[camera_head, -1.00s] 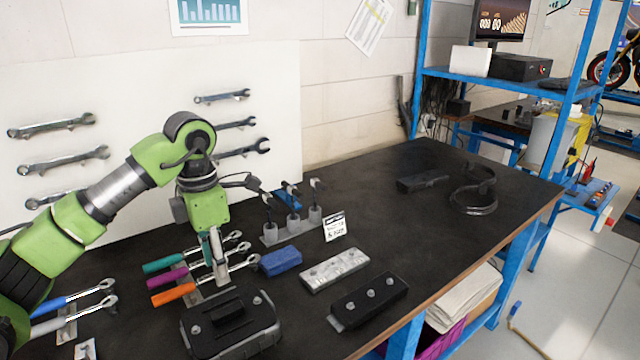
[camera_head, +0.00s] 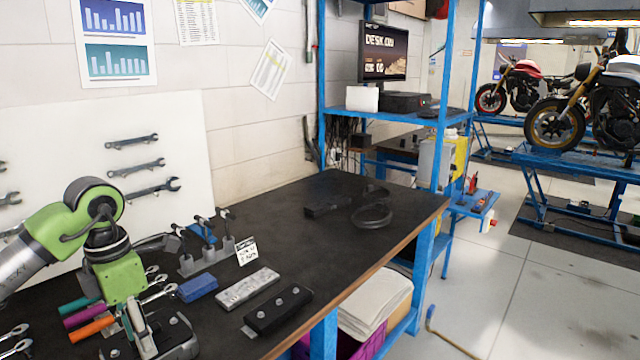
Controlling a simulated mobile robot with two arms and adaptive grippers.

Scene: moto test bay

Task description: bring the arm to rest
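My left arm, green and grey, comes in from the left over the dark workbench (camera_head: 300,240). My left gripper (camera_head: 143,335) points down at the lower left, in front of or over the black case (camera_head: 178,338). I cannot tell whether it touches the case. Its fingers are seen nearly edge-on, so I cannot tell whether they are open, and no held thing is visible. Ratchets with teal, purple and orange (camera_head: 92,329) handles lie just left of and behind it. My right gripper is not in view.
A blue box (camera_head: 198,289), a silver block (camera_head: 248,288) and a black block (camera_head: 278,309) lie right of the gripper. A socket stand (camera_head: 205,258) and a small sign (camera_head: 246,251) are behind. The bench's right part holds a black coil (camera_head: 371,215); much of it is bare.

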